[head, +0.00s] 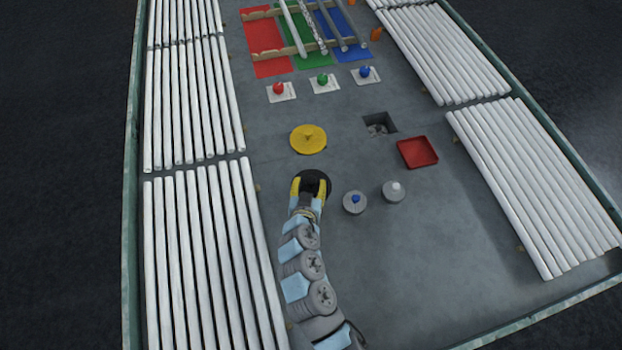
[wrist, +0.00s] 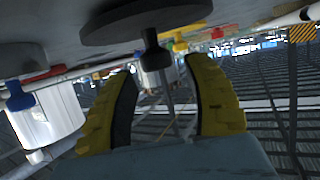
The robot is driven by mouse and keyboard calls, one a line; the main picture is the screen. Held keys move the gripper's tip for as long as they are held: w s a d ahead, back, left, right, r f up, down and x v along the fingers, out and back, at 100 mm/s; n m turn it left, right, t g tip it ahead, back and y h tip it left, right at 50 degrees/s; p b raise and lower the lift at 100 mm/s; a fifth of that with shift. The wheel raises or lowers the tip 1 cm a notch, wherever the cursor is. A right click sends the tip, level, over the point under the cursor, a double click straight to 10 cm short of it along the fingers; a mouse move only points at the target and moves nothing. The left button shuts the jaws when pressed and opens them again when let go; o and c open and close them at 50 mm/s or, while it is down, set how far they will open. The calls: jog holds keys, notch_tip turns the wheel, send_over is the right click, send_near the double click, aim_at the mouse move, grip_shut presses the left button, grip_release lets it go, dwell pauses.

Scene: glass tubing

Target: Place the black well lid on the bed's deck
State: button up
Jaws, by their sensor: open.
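The black well lid (head: 314,178) is a dark round disc and appears to lie flat on the grey deck (head: 440,230), left of centre in the head view. In the wrist view, the lid (wrist: 150,20) shows near the top, with its dark knob (wrist: 152,55) pointing toward my gripper. My gripper (head: 310,188) has yellow fingers and is open at the lid. In the wrist view, the fingers of my gripper (wrist: 160,72) stand either side of the knob's end, with gaps visible. My fingers hide part of the lid in the head view.
A yellow disc (head: 308,139) lies just beyond the lid. Right are two grey cylinders, one with a blue knob (head: 355,202), one with a white knob (head: 394,190). A red tray (head: 418,152) and square opening (head: 380,118) lie farther off. White tubes flank the deck.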

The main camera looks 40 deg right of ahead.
jog(key=v, duration=0.9)
jog(key=shift+s+a+r, duration=0.1)
jog(key=shift+s+a, duration=0.15)
jog(key=shift+s, duration=0.1)
